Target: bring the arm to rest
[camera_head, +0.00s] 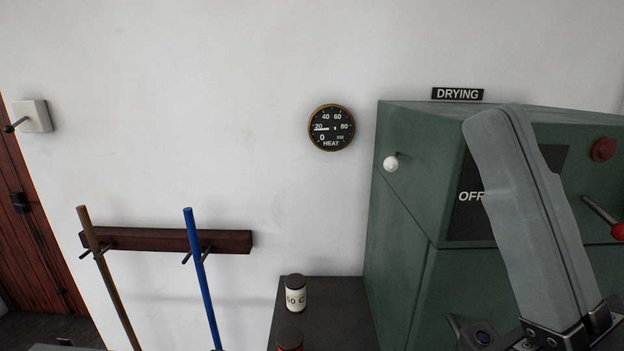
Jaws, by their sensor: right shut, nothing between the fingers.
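My right arm's grey link rises in front of the green cabinet at the right of the head view. My right gripper (478,334) shows only in part at the bottom edge, in front of the cabinet's lower face. It is shut and empty, and apart from the jars. Most of it is cut off by the frame. My left gripper is not in view.
The green cabinet (406,215) bears a white knob (391,163), a red-tipped lever (603,217) and a red button (602,150). Jars (295,294) stand on a dark counter (340,300). A blue pole (199,270) and brown pole (108,276) lean at a rack.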

